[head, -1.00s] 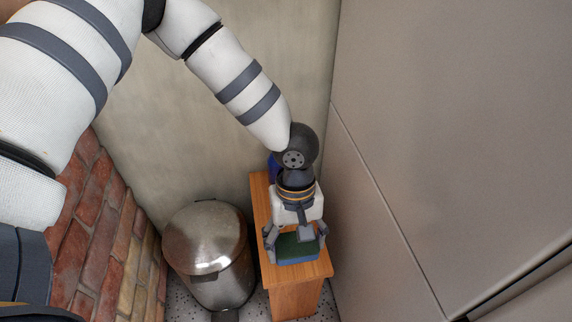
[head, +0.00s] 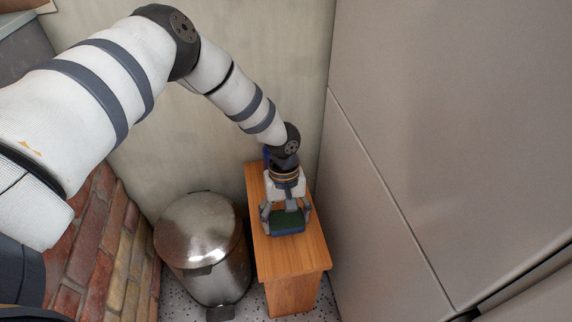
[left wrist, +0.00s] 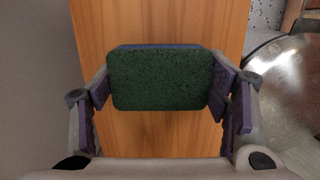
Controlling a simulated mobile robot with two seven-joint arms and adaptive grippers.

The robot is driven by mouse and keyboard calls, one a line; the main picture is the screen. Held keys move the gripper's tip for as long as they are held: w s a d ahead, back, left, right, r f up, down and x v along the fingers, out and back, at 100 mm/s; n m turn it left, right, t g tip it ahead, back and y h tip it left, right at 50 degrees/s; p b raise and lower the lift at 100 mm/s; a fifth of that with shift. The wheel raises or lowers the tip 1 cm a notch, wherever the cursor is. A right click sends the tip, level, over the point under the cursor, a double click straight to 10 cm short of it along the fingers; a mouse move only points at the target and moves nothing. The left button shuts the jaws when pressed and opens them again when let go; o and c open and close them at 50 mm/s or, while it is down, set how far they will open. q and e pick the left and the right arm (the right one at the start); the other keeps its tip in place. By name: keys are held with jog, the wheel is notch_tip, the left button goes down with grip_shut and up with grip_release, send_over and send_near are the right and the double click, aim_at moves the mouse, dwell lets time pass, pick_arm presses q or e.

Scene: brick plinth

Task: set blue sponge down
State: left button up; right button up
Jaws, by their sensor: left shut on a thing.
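The blue sponge (head: 287,224) has a dark green scouring face, which points up in the head view, and a blue body showing at its edge. My left gripper (head: 286,218) is shut on it over the wooden cabinet top (head: 295,255). In the left wrist view the sponge (left wrist: 158,80) sits between the two purple-padded fingers of the gripper (left wrist: 160,95). I cannot tell whether the sponge touches the wood or hangs just above it. My right gripper is not in view.
A metal pedal bin (head: 205,245) stands close to the left of the cabinet. A large grey panelled surface (head: 450,130) rises at the right. A brick plinth (head: 95,245) is at the lower left. The cabinet top nearer the camera is bare.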

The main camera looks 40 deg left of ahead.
pick_arm(q)
jog(key=o, duration=1)
jog(key=shift+f, duration=0.15)
jog(key=shift+o, duration=0.2)
notch_tip(320, 180, up, 12)
jog(key=w+a+p, duration=0.1)
jog(key=shift+a+p, duration=0.2)
jog(key=shift+p, duration=0.2)
jog(key=shift+w, duration=0.1)
